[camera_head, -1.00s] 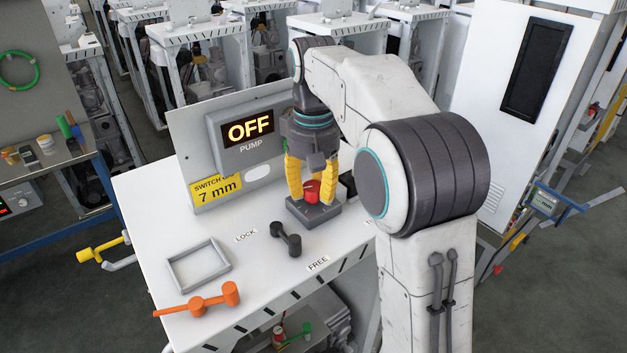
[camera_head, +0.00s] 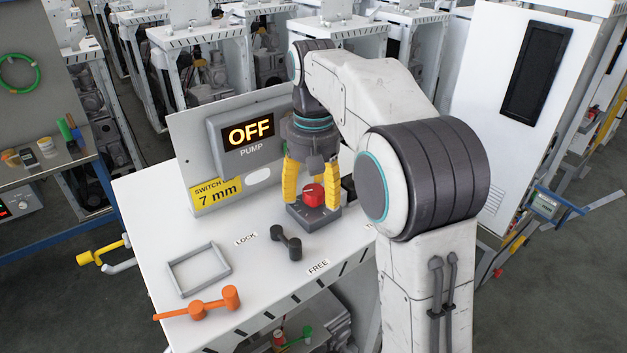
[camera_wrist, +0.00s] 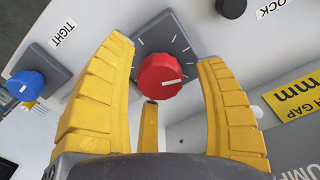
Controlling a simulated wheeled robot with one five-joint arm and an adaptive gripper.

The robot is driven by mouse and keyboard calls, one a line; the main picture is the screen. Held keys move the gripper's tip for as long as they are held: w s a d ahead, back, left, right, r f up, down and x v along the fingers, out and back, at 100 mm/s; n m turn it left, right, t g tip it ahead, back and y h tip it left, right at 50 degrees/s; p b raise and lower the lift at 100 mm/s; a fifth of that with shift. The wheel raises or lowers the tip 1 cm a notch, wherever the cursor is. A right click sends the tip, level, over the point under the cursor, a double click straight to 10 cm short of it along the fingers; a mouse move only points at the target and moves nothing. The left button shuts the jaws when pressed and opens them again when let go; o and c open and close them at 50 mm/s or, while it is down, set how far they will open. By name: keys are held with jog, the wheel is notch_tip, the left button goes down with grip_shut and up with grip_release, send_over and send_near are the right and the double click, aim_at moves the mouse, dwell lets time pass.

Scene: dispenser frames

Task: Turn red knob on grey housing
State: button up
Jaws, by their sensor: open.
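The red knob (camera_head: 313,195) sits on a grey square housing (camera_head: 318,216) on the white bench top. In the wrist view the red knob (camera_wrist: 160,75) has a white pointer line toward its right side, and the grey housing (camera_wrist: 179,38) has white tick marks around the knob. My gripper (camera_head: 312,192) points down over the knob. Its yellow fingers are spread around the knob; in the wrist view gaps show between the knob and the two side fingers (camera_wrist: 160,85). A third finger (camera_wrist: 148,125) shows behind the knob, and whether it touches is unclear.
A display panel (camera_head: 247,133) reading OFF, PUMP stands behind. A dark dumbbell-shaped handle (camera_head: 287,243), a grey frame (camera_head: 199,268) and an orange handle (camera_head: 203,303) lie on the bench (camera_head: 150,220). A blue knob (camera_wrist: 27,85) is beside the housing in the wrist view.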

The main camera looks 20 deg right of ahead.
aim_at(314, 189)
jog(key=shift+r, duration=3.6)
jog(key=shift+s, duration=0.1)
jog(key=shift+s+r, duration=0.1)
jog(key=shift+s, duration=0.25)
jog(key=s+f+t, duration=0.2)
jog(key=s+f, duration=0.4)
jog(key=s, duration=0.4)
jog(key=s+f+t, duration=0.2)
jog(key=s+f, duration=0.5)
jog(key=s, duration=0.4)
jog(key=shift+s+t, duration=0.15)
jog(key=shift+t, duration=0.15)
jog(key=shift+o, duration=0.3)
jog(key=shift+r, duration=0.1)
